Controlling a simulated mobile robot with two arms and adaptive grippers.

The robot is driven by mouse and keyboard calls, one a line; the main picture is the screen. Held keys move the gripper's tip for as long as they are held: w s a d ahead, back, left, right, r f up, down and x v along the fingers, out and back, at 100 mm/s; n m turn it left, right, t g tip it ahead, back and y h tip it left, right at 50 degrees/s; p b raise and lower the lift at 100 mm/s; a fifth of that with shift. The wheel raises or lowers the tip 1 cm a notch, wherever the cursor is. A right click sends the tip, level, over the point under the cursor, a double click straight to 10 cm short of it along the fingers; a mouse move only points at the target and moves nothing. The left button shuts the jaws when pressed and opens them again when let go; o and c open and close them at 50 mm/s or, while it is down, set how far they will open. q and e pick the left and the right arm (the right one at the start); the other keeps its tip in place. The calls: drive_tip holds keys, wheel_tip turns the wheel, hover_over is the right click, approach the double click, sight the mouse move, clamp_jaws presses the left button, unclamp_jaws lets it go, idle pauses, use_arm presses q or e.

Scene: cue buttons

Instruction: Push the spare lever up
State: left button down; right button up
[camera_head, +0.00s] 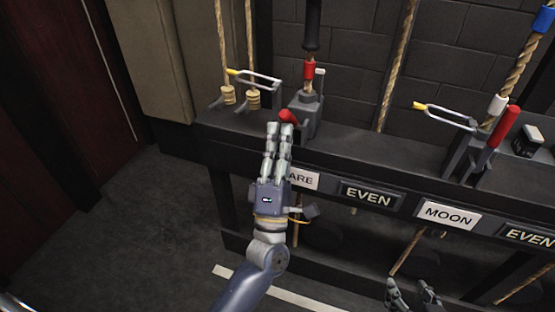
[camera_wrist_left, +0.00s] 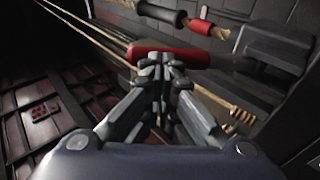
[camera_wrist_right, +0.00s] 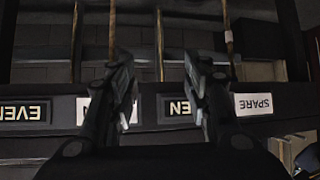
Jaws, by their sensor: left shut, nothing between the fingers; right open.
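The spare lever has a red handle (camera_head: 288,116) and sits in a grey bracket (camera_head: 304,117) on the dark rail. Its handle points out toward me, foreshortened. In the left wrist view the red handle (camera_wrist_left: 190,53) lies just beyond my fingertips. My left gripper (camera_head: 279,127) is shut and empty, its tips at or very near the handle; I cannot tell whether they touch. The left hand partly covers the SPARE label (camera_head: 303,181), which also shows in the right wrist view (camera_wrist_right: 254,104). My right gripper (camera_wrist_right: 160,75) is open and empty, low at the right in the head view (camera_head: 412,285).
Another red lever (camera_head: 505,126) stands tilted upward at the right, above the MOON label (camera_head: 449,214). EVEN labels (camera_head: 366,195) flank it. Ropes (camera_head: 397,65) run vertically through the rail. Forked metal latches (camera_head: 253,78) stick out near them. Floor at the left is clear.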

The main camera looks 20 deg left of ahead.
sight(283, 120)
drive_tip(key=shift+s+d+f+g+h+p, duration=0.45)
drive_tip(key=shift+s+d+f+g+p, duration=1)
drive_tip(key=shift+s, duration=1.55)
drive_tip(key=shift+s+d+f+g+h+p, duration=0.5)
drive_tip(key=shift+s+g+p, duration=0.35)
drive_tip(key=shift+s+g, duration=1.7)
use_arm(q)
drive_tip(key=w+r+g+p, duration=0.1)
drive_tip(key=r+g+h+p, duration=0.1)
drive_tip(key=r, duration=0.1)
drive_tip(key=shift+w+m, duration=0.35)
drive_tip(key=shift+m, duration=0.05)
drive_tip(key=p+x, duration=0.2)
drive_tip(key=shift+w+d+r, duration=0.15)
drive_tip(key=shift+d+r, duration=0.05)
drive_tip(key=shift+r, duration=0.15)
drive_tip(key=shift+p+x, duration=0.35)
drive_tip(key=shift+x, duration=0.6)
drive_tip(key=shift+w+d+r, duration=0.1)
drive_tip(key=shift+w+r, duration=0.1)
drive_tip(key=shift+w, duration=0.35)
drive_tip(key=shift+w+d+r, duration=0.1)
drive_tip(key=shift+w+r, duration=0.05)
drive_tip(key=shift+w, duration=0.4)
use_arm(e)
wheel_tip(283, 120, down, 18)
drive_tip(key=s, duration=0.1)
drive_tip(key=shift+s+f, duration=0.15)
drive_tip(key=shift+s, duration=0.25)
